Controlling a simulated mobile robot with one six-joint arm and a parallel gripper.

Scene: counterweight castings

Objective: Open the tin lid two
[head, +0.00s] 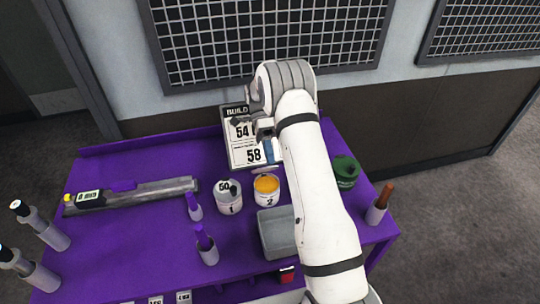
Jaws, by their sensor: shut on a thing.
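Tin two (266,194) is a small white can marked 2, standing upright on the purple bench. Its top shows an orange-yellow surface inside a pale rim, and no lid is seen on it. My gripper (268,148) is above and behind tin two, in front of the board, apart from the tin. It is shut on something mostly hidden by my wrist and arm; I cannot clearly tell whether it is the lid. Tin one (229,200), marked 1, stands just left with a pale top marked 50 and a dark green piece on it.
A number board (238,156) stands behind the tins. Purple-topped holders (207,247) and a long grey gauge (150,192) are left. Bare purple bench (130,235) lies at left.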

